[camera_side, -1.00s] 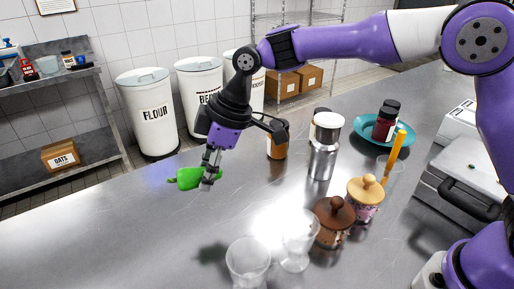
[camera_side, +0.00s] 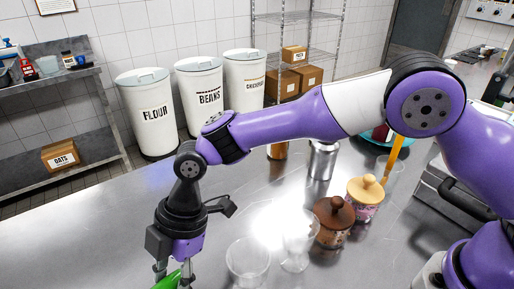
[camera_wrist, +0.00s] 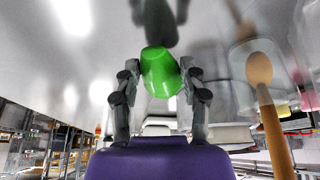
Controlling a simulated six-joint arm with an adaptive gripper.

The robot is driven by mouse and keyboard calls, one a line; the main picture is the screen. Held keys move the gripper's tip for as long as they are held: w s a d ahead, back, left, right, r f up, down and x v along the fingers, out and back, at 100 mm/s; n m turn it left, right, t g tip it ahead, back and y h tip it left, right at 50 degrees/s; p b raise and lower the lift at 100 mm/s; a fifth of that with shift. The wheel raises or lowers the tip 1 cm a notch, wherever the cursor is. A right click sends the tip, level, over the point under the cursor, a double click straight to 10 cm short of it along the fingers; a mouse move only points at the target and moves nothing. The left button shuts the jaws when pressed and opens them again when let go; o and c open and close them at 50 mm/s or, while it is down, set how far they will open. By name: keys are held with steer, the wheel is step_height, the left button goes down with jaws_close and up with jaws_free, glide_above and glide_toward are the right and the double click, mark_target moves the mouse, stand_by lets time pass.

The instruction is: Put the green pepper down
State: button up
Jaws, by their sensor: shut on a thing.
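The green pepper (camera_wrist: 160,72) is between the two fingers of my gripper (camera_wrist: 160,88) in the wrist view. My gripper is shut on it. In the side view, my gripper (camera_side: 174,276) is at the bottom edge, left of the middle, and points down. Only part of the green pepper (camera_side: 170,283) shows there, cut off by the frame edge. The pepper's height over the steel counter (camera_side: 75,235) cannot be told from the side view. In the wrist view, a dark reflection or shadow lies beyond the pepper on the counter.
Two clear glasses (camera_side: 248,262) (camera_side: 298,240) stand right of my gripper. Beyond them are a brown-lidded jar (camera_side: 334,212), a cream-lidded jar (camera_side: 366,188) and a metal shaker (camera_side: 322,160). The counter left of my gripper is clear. White bins (camera_side: 147,112) stand behind it.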

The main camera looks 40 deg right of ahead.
steer(key=shift+f, duration=0.9)
steer(key=o, duration=1)
steer(key=shift+f, duration=0.1)
steer(key=shift+o, duration=0.2)
steer(key=w+d+r+m+t, duration=0.2)
steer(key=d+r+m, duration=0.4)
steer(key=d+r, duration=0.9)
steer(key=s+d+r+m+t+h, duration=0.1)
steer(key=s+d+m, duration=0.4)
steer(key=d, duration=0.5)
steer(key=s+d+m+t+h, duration=0.3)
steer(key=s+d+m, duration=0.2)
steer(key=d+m, duration=0.5)
steer(key=shift+s+r+t, duration=0.35)
steer(key=shift+r+t, duration=0.05)
